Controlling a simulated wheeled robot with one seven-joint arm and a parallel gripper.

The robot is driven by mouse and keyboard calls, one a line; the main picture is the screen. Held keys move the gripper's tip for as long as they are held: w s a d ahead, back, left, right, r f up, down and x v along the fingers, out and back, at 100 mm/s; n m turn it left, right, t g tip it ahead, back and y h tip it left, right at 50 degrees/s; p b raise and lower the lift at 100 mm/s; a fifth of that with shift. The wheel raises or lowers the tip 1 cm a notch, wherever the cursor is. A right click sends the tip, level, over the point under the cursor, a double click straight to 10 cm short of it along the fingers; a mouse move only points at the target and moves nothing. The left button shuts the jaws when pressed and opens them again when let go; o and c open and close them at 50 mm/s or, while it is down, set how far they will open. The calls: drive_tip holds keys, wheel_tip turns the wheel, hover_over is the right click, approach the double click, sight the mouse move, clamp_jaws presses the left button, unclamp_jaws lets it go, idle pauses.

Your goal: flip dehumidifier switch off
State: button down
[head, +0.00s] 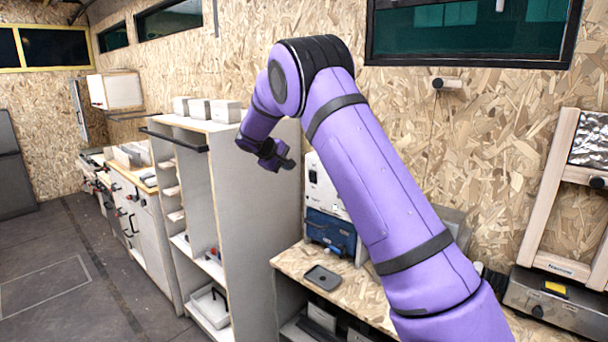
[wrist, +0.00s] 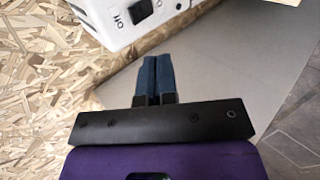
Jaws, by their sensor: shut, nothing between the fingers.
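A white box-shaped appliance, which looks like the dehumidifier (head: 321,190), stands on the wooden bench, partly hidden behind my arm. In the wrist view, a white housing (wrist: 98,28) at the top carries a black switch (wrist: 138,11) with dark lettering beside it. My gripper (head: 288,163) is raised left of the appliance in the head view. In the wrist view, its blue fingers (wrist: 158,58) are together and empty. Their tips lie just below the switch in the picture, apart from it.
A tall white shelf unit (head: 247,188) stands left of the bench, close to my gripper. A blue box (head: 331,230) sits at the appliance's front. A dark tray (head: 322,277) lies on the bench (head: 290,262). A wooden frame (head: 551,190) stands at right. Floor at left is clear.

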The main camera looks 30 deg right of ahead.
sight(312, 171)
drive_tip(key=shift+w+d+r+x, duration=0.1)
drive_tip(key=shift+d+r+x, duration=0.25)
drive_tip(key=shift+x, duration=1.75)
drive_tip(key=shift+w+d+r+x, duration=0.1)
drive_tip(key=shift+d+r+x, duration=0.25)
drive_tip(key=shift+x, duration=1.8)
drive_tip(key=shift+w+d+r+x, duration=0.1)
drive_tip(key=shift+d+r+x, duration=0.25)
drive_tip(key=shift+x, duration=1.75)
drive_tip(key=shift+a, duration=0.1)
drive_tip(key=shift+d+r, duration=0.15)
drive_tip(key=shift+d, duration=0.15)
drive_tip(key=shift+r, duration=0.15)
drive_tip(key=shift+r, duration=0.65)
